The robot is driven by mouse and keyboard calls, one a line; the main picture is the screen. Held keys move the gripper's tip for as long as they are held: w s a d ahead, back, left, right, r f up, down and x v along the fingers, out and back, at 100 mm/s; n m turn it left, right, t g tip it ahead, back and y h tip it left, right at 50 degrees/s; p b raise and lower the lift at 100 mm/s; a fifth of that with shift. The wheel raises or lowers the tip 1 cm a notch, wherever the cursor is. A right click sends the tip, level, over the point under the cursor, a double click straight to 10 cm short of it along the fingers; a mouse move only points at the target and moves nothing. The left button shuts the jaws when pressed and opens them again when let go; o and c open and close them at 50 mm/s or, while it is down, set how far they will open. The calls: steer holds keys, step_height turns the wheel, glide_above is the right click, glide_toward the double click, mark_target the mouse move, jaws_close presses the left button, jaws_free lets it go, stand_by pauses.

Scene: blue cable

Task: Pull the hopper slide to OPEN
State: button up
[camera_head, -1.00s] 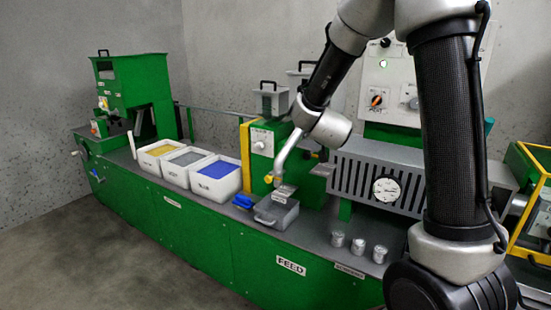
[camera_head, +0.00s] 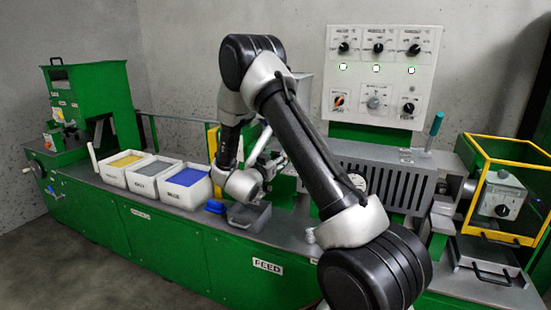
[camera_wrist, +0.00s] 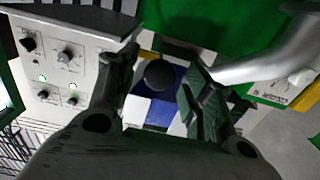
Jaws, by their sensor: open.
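My gripper (camera_wrist: 160,72) is open in the wrist view, with one finger on each side of a dark round knob (camera_wrist: 158,75). The knob lies between the fingers in the picture; I cannot tell whether they touch it, or whether it belongs to the hopper slide. In the head view my gripper (camera_head: 270,167) is by the feed unit, above the bench. A grey hopper (camera_head: 303,88) shows partly behind my arm. The slide and any OPEN mark cannot be made out there.
A silver curved pipe (camera_wrist: 270,60) runs close to the right finger. White bins with yellow (camera_head: 124,160), grey (camera_head: 154,168) and blue (camera_head: 186,177) contents stand left of my gripper. A grey tray (camera_head: 248,217) lies below it. A control panel (camera_head: 380,78) stands behind my arm.

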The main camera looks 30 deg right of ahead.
steer(key=shift+w+d, duration=0.3)
steer(key=shift+d, duration=0.2)
jaws_close()
steer(key=v, duration=0.6)
steer(key=shift+s+a, duration=0.1)
steer(key=shift+a, duration=0.05)
jaws_free()
steer(key=shift+a, duration=0.1)
steer(key=v, duration=1.2)
